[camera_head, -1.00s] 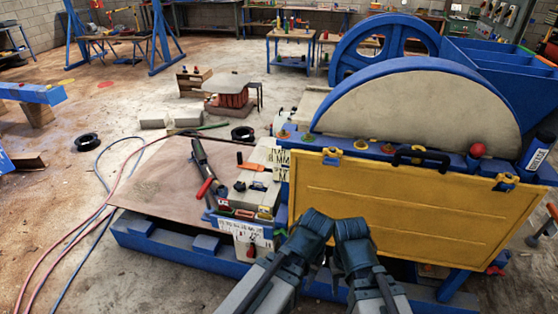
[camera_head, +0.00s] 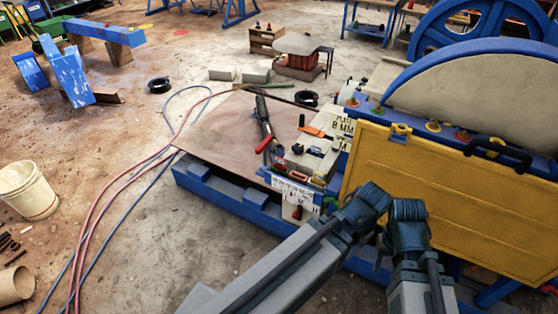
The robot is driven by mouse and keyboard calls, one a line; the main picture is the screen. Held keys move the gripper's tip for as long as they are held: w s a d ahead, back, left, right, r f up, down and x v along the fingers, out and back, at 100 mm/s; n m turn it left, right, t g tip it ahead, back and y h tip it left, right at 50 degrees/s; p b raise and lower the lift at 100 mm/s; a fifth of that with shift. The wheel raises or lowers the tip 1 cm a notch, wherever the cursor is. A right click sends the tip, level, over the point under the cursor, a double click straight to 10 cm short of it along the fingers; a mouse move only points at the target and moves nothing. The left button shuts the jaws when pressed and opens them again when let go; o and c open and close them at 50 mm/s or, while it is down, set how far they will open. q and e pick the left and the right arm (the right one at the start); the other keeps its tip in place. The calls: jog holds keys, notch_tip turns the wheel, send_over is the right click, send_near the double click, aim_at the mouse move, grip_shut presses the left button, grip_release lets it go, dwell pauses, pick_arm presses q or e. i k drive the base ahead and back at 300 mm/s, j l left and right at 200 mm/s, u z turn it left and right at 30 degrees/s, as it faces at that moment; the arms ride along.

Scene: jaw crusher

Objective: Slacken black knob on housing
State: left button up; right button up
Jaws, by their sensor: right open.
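A small dark knob-like part (camera_head: 297,212) shows on the pale front face of the housing (camera_head: 291,192), below a printed label. It is too small for me to be sure of its shape or colour. Both my arms reach in from the bottom edge, with dark blue joints side by side, in front of the yellow guard. My right gripper (camera_head: 383,243) shows only as a small dark part between the arms, open, to the right of the housing and apart from it. My left gripper cannot be made out; its arm covers that area.
The yellow guard panel (camera_head: 445,205) with a black handle (camera_head: 497,155) stands at the right. Tools, including a red-handled one (camera_head: 264,130), lie beside the machine. Hoses (camera_head: 110,190) and a white bucket (camera_head: 27,190) are at the left.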

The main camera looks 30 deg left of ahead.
aim_at(298, 148)
jog(key=i+j+u, duration=0.25)
jog(key=j+u, duration=0.25)
jog(key=j+z, duration=0.5)
jog(key=j, duration=0.75)
jog(key=i+j, duration=0.2)
jog(key=i, duration=0.25)
jog(key=i+j, duration=0.15)
jog(key=i, duration=0.25)
